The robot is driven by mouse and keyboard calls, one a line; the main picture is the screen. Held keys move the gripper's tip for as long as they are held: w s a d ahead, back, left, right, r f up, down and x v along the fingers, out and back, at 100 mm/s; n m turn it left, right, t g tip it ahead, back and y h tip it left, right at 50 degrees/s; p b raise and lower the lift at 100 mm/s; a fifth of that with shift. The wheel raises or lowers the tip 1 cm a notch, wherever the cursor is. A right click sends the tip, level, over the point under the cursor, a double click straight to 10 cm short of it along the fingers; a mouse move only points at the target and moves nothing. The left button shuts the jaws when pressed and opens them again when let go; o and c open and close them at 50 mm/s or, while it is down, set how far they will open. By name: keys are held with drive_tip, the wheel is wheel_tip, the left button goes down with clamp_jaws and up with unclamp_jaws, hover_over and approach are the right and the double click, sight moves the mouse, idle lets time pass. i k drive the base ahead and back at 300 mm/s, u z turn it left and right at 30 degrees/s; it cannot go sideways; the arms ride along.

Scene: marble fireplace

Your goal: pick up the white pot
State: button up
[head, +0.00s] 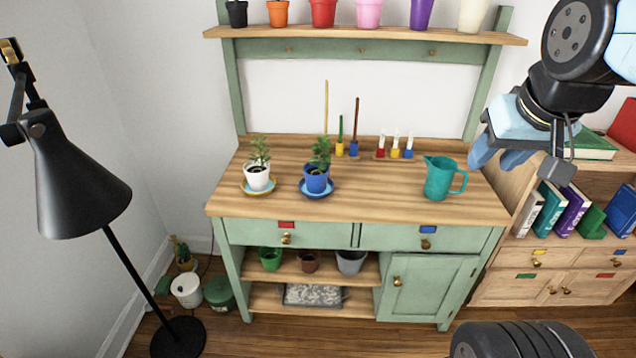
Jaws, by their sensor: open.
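A white pot (257,182) with a small green plant stands upright on a yellow saucer (246,192) at the left of the wooden bench top. Another white or cream pot (472,16) stands at the right end of the upper shelf, partly cut off by the top edge. My gripper (497,157) is open and empty at the upper right, with light blue fingers pointing down and left. It shows to the right of both pots and apart from them.
A blue pot (317,183) with a plant stands right of the white one on a blue saucer (331,193). A teal watering can (440,178) stands at the bench's right. A black floor lamp (75,190) rises at the left. The bench middle is clear.

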sight(256, 171)
drive_tip(key=k, duration=0.5)
drive_tip(key=u, duration=0.35)
drive_tip(key=i, duration=1.45)
drive_tip(key=u, duration=0.3)
